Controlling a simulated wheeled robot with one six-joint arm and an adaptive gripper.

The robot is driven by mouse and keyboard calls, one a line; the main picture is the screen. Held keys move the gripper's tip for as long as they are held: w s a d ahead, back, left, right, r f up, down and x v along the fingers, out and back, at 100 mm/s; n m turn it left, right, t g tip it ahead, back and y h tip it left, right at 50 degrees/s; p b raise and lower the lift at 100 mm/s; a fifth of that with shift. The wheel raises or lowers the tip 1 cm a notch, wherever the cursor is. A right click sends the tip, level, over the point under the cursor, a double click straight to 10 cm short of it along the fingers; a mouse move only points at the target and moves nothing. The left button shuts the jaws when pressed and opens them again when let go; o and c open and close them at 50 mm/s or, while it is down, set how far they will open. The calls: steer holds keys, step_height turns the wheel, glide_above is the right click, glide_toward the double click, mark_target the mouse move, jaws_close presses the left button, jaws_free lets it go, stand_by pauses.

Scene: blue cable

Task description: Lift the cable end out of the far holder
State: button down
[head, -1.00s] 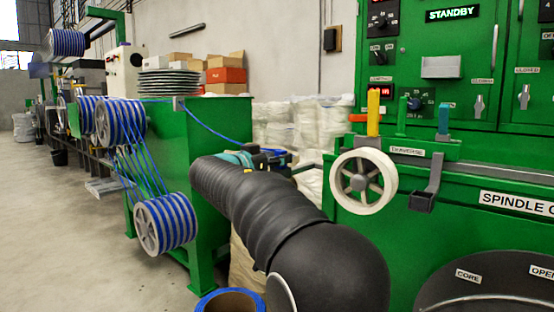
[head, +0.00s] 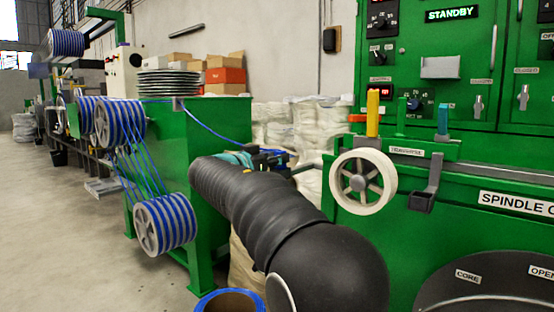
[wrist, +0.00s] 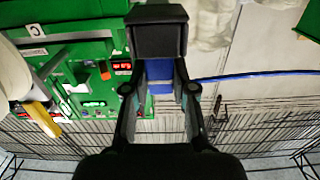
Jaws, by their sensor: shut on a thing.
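The blue cable (head: 208,130) runs from the top of the green stand down to the right, toward my gripper (head: 275,158). In the wrist view the cable (wrist: 240,75) comes in from the right edge to the jaws. My gripper (wrist: 160,88) is shut on the cable, with a blue piece between its fingers. A dark block (wrist: 156,38) covers the area beyond the fingertips; I cannot tell whether it is part of the far holder. My black sleeved arm hides much of the area below the gripper in the head view. Whether the cable end still sits in a holder cannot be told.
The green stand (head: 168,190) with blue-wound spools (head: 163,225) is at the left. The green spindle cabinet (head: 440,240) is at the right, with a white wheel (head: 362,182) and a grey hook-like bracket (head: 426,190). White wrapped bundles (head: 300,125) stand behind my gripper.

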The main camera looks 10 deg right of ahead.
steer(key=shift+r, duration=1)
stand_by(1.1)
steer(key=shift+r+p, duration=1.45)
steer(key=shift+r, duration=1.3)
